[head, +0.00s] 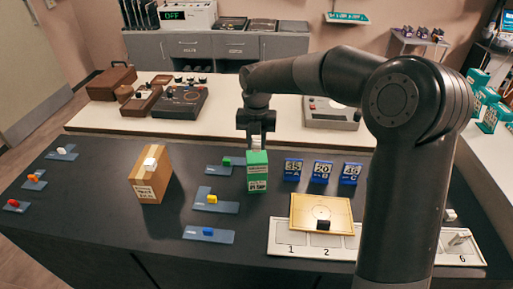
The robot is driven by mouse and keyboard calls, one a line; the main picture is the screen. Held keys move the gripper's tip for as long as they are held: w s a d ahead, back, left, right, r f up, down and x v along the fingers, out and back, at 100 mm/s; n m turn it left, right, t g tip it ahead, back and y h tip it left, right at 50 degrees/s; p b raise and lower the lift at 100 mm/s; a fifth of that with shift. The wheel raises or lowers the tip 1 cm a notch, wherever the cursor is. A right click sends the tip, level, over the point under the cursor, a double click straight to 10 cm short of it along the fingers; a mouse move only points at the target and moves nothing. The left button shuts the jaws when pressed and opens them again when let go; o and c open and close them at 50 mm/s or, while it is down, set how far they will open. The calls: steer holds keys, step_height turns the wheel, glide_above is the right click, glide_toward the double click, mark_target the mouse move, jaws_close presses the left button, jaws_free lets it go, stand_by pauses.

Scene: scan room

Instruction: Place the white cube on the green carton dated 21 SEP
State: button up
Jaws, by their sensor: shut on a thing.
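A green carton (257,173) with a pale printed label stands upright on the dark table, in the middle of the head view. The label is too small to read, so I cannot tell its date. My gripper (256,140) points straight down over the carton. It is shut on a small pale thing, which looks like the white cube (256,141), at the carton's top. I cannot tell whether the cube touches the carton. Other green cartons (489,116) stand at the far right.
A brown box (150,185) with a white patch on top stands left of the carton. Blue plates with small coloured blocks lie around. Blue numbered cards (321,172) stand to the right. A yellow board (307,212) rests over a white numbered strip (287,250). My arm hides part of the right side.

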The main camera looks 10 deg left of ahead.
steer(key=shift+f, duration=1.3)
steer(key=shift+f, duration=0.15)
steer(key=o, duration=0.9)
steer(key=shift+o, duration=0.2)
